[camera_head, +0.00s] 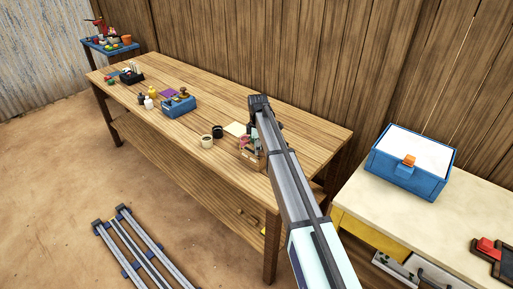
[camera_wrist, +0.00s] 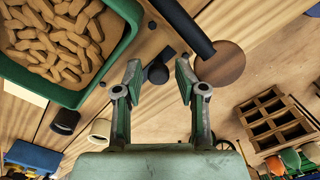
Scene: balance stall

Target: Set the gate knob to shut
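In the wrist view a small dark round knob (camera_wrist: 158,73) shows between my fingertips, beside a flat dark grey piece (camera_wrist: 165,54). It may be the gate knob; its setting and any markings cannot be read. My gripper (camera_wrist: 158,76) is open, one finger on each side of the knob, with visible gaps and no clear contact. In the head view my gripper (camera_head: 259,101) is over the right part of the wooden bench (camera_head: 310,130), and my arm hides what is under it. A green tray (camera_wrist: 105,78) of brown pieces lies left of the fingers.
A black bar (camera_wrist: 183,25) ends by a brown disc (camera_wrist: 221,65), close to the right finger. A dark cup (camera_wrist: 65,121) and a cream cup (camera_wrist: 99,131) stand lower left. A compartmented wooden crate (camera_wrist: 276,122) is at right. A blue box (camera_head: 407,184) stands on the side counter.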

